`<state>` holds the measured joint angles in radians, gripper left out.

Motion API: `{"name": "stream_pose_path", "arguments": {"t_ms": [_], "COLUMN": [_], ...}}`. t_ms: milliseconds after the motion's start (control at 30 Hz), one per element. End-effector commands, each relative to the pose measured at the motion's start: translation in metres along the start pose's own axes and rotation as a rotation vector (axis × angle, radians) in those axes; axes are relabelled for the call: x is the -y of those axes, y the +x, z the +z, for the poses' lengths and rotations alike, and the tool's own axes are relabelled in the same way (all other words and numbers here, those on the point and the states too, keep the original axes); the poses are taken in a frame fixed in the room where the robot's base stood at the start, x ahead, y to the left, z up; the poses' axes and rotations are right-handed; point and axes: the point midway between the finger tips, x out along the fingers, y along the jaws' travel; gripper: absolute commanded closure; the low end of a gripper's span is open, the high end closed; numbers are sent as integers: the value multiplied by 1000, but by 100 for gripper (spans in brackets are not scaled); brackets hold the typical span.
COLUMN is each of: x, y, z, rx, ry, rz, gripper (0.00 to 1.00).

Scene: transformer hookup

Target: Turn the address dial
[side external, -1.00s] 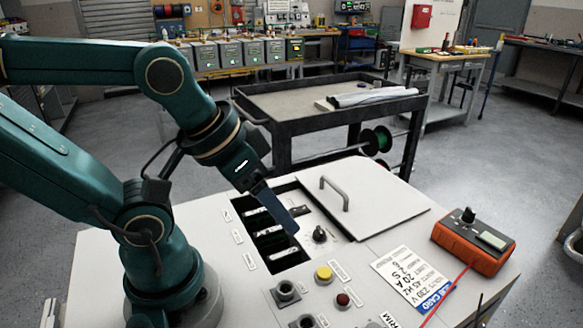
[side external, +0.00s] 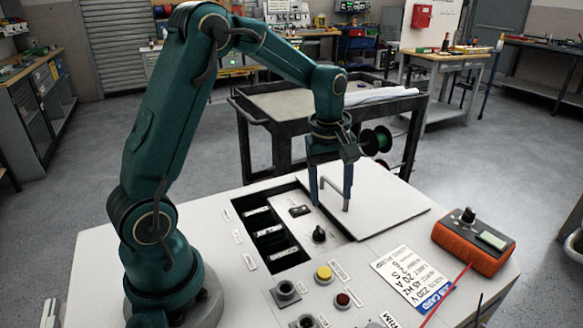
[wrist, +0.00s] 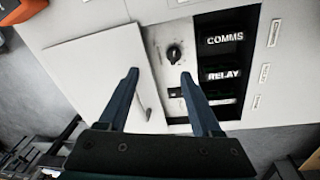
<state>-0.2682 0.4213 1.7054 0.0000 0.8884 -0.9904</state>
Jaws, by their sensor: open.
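The address dial (side external: 319,233) is a black knob on the panel beside the dark open bay. In the wrist view the dial (wrist: 174,53) shows beyond my fingertips, with nothing touching it. My gripper (side external: 330,203) is open and empty, fingers pointing down, near the handle end of the white cover (side external: 390,212). In the wrist view my open gripper (wrist: 160,74) has the cover's bar handle (wrist: 147,108) showing between its fingers. I cannot tell how high the fingertips are above the handle. The cover lies flat beside the bay.
The bay (side external: 270,235) holds modules; COMMS (wrist: 225,40) and RELAY (wrist: 223,74) labels show. A yellow button (side external: 323,273) and a red button (side external: 342,299) stand near the dial. An orange meter (side external: 473,247) sits at the panel's right. A black cart (side external: 262,121) stands behind.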

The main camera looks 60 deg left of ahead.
Motion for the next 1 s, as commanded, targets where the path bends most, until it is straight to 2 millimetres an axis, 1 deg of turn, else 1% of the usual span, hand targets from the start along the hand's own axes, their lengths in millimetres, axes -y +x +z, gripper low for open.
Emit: {"name": "stream_pose_path", "arguments": {"t_ms": [33, 133, 300, 367, 600, 767, 1000], "x": [3, 10, 19, 20, 24, 25, 24], "y": [14, 32, 49, 54, 84, 94, 95], "z": [-4, -7, -7, -8, -5, -4, -4], "rx": [18, 44, 69, 69, 68, 67, 66], "ry": [-16, -35, -51, -54, -52, -51, -51], "rz": [-31, -73, -110, -112, -111, -110, -108], "gripper": [34, 34, 34, 34, 34, 34, 34]}}
